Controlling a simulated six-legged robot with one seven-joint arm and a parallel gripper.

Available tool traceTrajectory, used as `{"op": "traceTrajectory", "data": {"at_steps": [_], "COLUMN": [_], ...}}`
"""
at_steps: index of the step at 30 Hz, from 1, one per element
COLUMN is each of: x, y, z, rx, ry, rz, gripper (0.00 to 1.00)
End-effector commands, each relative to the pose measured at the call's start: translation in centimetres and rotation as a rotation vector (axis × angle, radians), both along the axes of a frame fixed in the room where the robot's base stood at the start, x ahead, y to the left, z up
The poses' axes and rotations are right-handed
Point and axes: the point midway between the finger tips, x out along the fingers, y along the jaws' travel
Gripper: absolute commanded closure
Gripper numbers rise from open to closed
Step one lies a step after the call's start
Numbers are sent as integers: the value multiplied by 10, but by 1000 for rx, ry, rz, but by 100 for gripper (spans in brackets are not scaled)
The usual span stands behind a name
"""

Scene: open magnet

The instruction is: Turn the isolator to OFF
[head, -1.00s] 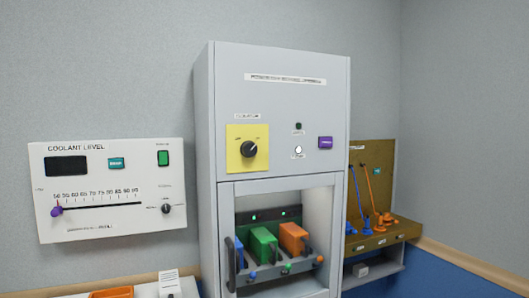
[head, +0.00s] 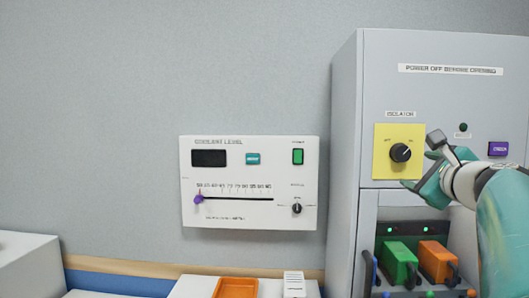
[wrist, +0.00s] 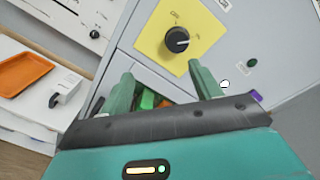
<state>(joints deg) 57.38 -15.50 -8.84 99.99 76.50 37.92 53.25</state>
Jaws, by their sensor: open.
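The isolator is a black rotary knob (head: 400,152) on a yellow plate (head: 384,170) on the upper front of the grey cabinet, marked OFF at left and ON at right. Its pointer looks turned toward the right, the ON side. In the wrist view the knob (wrist: 177,40) is just beyond my fingers, above the space between them. My gripper (head: 420,164) is beside the knob, just to its right in the head view; in the wrist view my gripper (wrist: 160,85) has its green fingers wide apart with nothing between them. I see no contact with the knob.
A small indicator (head: 463,127) and a purple button (head: 498,149) are right of the knob. Below, the cabinet's bay holds green (head: 398,262) and orange (head: 437,262) modules. A coolant level panel (head: 250,215) hangs at left. An orange tray (head: 236,288) lies below it.

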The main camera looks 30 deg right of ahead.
Motion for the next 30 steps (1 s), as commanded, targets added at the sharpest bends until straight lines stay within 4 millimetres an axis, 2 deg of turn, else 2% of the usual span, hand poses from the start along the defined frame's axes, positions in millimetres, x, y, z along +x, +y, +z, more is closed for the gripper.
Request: {"op": "traceTrajectory", "data": {"at_steps": [2, 5, 11, 24, 30], "x": [-12, -11, 17, 93, 110], "y": [-10, -15, -25, -68, -78], "z": [12, 16, 15, 15, 15], "rx": [25, 38, 39, 38, 36], "ry": [-53, -75, -74, -73, -72], "rz": [-30, -38, -31, -30, -31], "gripper": [37, 37, 37, 37, 37]}}
